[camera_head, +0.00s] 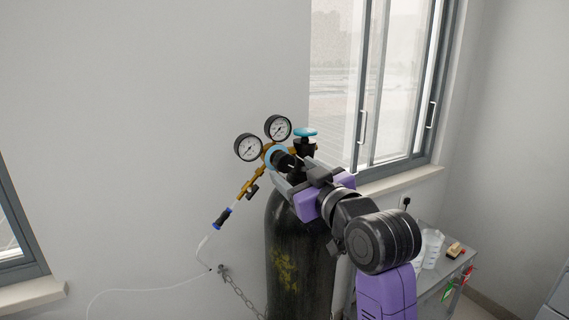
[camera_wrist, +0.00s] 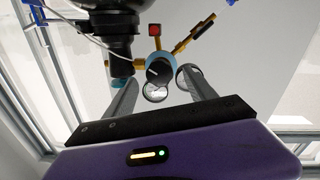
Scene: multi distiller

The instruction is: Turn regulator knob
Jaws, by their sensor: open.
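The regulator (camera_head: 263,172) is a brass body with two white-faced gauges, fixed at the top of a dark gas cylinder (camera_head: 287,262). Its black knob (camera_head: 287,163) sits on a light-blue collar and faces my gripper. My gripper (camera_head: 289,174) is open right at the knob. In the wrist view, the knob (camera_wrist: 158,71) shows between the two spread fingers of my gripper (camera_wrist: 159,77), with visible gaps at both sides. I cannot tell whether the fingertips reach past the knob's face. Beyond it are the blue collar (camera_wrist: 150,58) and the gauges (camera_wrist: 155,92).
A blue-topped cylinder valve (camera_head: 305,133) stands just right of the knob. A hose (camera_head: 205,243) hangs from the regulator at the left, and a chain (camera_head: 238,289) holds the cylinder. A window (camera_head: 385,85) is behind. A small table with beakers (camera_head: 432,248) stands at the right.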

